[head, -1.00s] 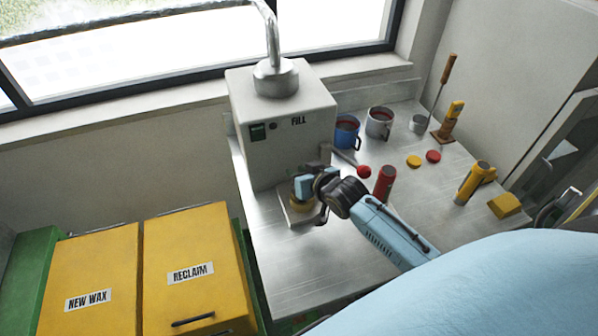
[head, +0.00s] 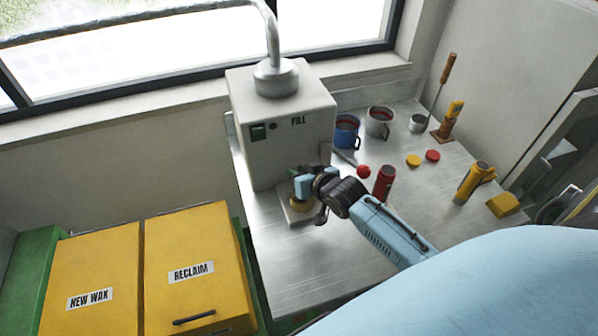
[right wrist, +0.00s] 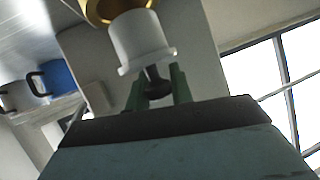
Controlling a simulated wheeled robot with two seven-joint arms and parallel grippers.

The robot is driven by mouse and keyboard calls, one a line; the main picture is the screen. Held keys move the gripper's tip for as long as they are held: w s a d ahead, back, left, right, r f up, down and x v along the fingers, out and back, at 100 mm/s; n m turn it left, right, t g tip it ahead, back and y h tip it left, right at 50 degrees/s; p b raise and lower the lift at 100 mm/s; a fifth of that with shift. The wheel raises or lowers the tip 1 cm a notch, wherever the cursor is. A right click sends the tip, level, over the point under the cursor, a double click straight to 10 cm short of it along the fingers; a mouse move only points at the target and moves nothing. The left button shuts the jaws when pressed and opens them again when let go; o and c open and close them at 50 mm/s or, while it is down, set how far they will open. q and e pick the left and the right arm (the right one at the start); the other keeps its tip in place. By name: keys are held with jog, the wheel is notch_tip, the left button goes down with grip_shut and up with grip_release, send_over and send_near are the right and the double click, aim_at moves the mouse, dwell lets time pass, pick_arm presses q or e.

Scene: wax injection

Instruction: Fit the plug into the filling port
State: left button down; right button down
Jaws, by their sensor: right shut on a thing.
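My right gripper (head: 307,186) is at the front of the grey FILL machine (head: 285,130), over a small brass-coloured piece (head: 300,204) on a pale plate. In the right wrist view its green fingers (right wrist: 158,88) are shut on the dark stem of a white flanged plug (right wrist: 140,42). The plug's white end points at the brass piece (right wrist: 112,8), seen at the top edge, and overlaps it in the picture. I cannot tell how far it is in, and the port itself is hidden. My left gripper is not in view.
Blue (head: 346,131) and grey (head: 379,122) mugs stand right of the machine. A red cylinder (head: 384,182) stands close to my right arm. A yellow cylinder (head: 470,182) stands farther right. The metal table (head: 300,265) is clear in front. Yellow bins (head: 190,235) are at left.

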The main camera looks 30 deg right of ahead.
jog(key=shift+p, duration=0.3)
jog(key=shift+f+b, duration=1.55)
jog(key=shift+f, duration=0.85)
jog(key=c, duration=1.1)
grip_release()
jog(key=shift+c, duration=0.2)
jog(key=p+v, duration=0.1)
jog(key=v, duration=1.2)
jog(key=shift+s+r, duration=0.15)
